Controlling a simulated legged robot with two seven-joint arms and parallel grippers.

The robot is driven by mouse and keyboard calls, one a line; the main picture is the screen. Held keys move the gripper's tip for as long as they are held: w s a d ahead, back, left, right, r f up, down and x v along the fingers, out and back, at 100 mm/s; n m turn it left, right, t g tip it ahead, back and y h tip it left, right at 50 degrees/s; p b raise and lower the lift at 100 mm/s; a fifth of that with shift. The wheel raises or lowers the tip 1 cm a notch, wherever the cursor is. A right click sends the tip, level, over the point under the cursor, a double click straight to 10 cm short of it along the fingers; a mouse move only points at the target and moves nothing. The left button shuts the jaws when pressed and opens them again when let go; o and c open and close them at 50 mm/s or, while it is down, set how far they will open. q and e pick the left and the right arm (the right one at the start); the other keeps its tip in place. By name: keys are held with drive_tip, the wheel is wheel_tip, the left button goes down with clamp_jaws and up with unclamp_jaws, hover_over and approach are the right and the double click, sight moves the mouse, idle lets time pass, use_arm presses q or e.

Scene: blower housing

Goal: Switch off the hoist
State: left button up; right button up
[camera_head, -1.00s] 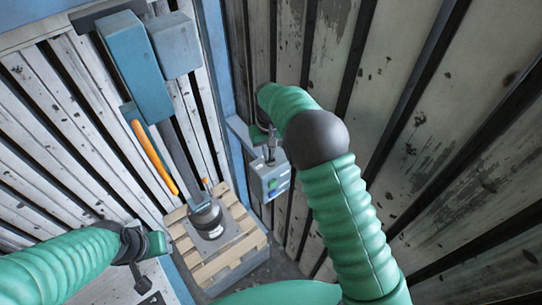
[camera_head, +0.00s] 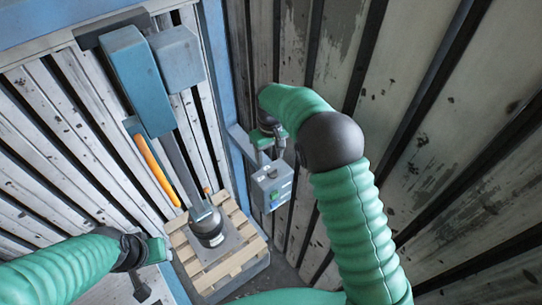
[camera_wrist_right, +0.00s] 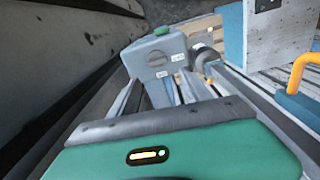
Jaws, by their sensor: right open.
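A grey switch box (camera_head: 271,187) with a green button is mounted on a bracket by the corner post. In the right wrist view the box (camera_wrist_right: 157,57) shows a round dark knob, small white labels and a green button on top. My right gripper (camera_head: 272,150) is just above the box in the head view. In the wrist view its fingers (camera_wrist_right: 160,92) are open and empty, pointing at the box; I cannot tell whether they touch it. My left gripper (camera_head: 157,252) is at lower left, away from the box; its jaws are unclear.
A blue-grey column unit (camera_head: 137,80) with an orange handle (camera_head: 156,170) stands on the left wall. Its lower end rests on a wooden pallet (camera_head: 232,262). A blue post (camera_head: 222,90) marks the corner. The slatted right wall (camera_head: 420,130) is close to my right arm.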

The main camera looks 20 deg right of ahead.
wheel_tip(320, 180, up, 15)
drive_tip(key=p, duration=0.8)
drive_tip(key=shift+d, duration=0.15)
idle(0.3)
